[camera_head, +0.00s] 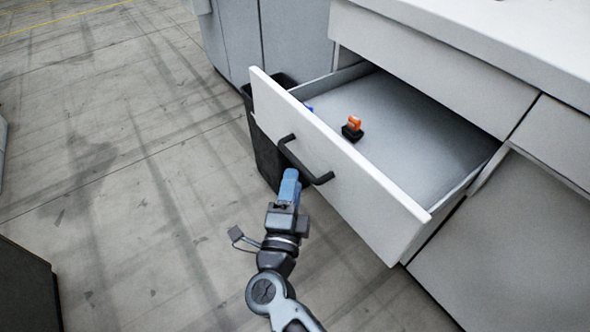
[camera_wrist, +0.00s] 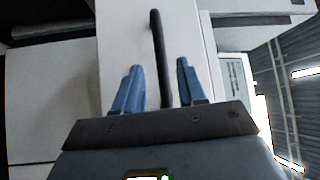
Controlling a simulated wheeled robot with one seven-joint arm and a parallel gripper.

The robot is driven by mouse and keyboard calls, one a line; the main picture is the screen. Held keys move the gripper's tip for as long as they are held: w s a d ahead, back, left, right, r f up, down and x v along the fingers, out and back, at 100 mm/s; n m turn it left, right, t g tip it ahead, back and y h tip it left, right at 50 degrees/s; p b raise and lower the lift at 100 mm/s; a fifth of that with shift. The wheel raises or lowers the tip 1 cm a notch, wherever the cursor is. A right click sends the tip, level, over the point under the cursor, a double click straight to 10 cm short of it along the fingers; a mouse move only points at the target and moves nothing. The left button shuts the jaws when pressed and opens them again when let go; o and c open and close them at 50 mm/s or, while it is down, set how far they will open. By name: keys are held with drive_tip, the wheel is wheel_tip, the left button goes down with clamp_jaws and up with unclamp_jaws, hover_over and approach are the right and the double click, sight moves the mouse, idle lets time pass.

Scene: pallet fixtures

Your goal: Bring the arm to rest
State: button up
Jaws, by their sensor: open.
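My gripper (camera_head: 290,176) is in front of the open drawer, near the left end of its black handle (camera_head: 305,160). In the wrist view the two blue fingers of my gripper (camera_wrist: 157,80) stand apart, and the dark handle (camera_wrist: 160,55) shows between them in the picture. I cannot tell whether the fingers touch the handle. My arm reaches up from the bottom of the head view. The white drawer (camera_head: 375,205) is pulled well out of the cabinet.
An orange and black object (camera_head: 353,127) lies in the drawer, with a small blue thing (camera_head: 309,108) partly hidden behind the drawer front. A dark bin (camera_head: 266,150) stands left of the drawer. The white counter (camera_head: 500,40) is above.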

drive_tip(key=shift+s+f, duration=0.1)
drive_tip(key=shift+s, duration=0.65)
drive_tip(key=s+d+r+n+y, duration=0.15)
drive_tip(key=s+d+n, duration=0.65)
drive_tip(key=s+d, duration=0.9)
drive_tip(key=s+d+r+n+g, duration=0.1)
drive_tip(key=s+d+r+n, duration=0.1)
drive_tip(key=s, duration=0.5)
drive_tip(key=s+d+r+n+g+y, duration=0.1)
drive_tip(key=s+d+r+n+g, duration=0.1)
drive_tip(key=s+r+n, duration=0.2)
drive_tip(key=s+d+r+n+g+p, duration=0.1)
drive_tip(key=s+r+n, duration=0.3)
drive_tip(key=s, duration=0.6)
drive_tip(key=shift+s+d+r+g, duration=0.2)
drive_tip(key=shift+d+g, duration=0.1)
drive_tip(key=shift+d, duration=0.15)
idle(0.8)
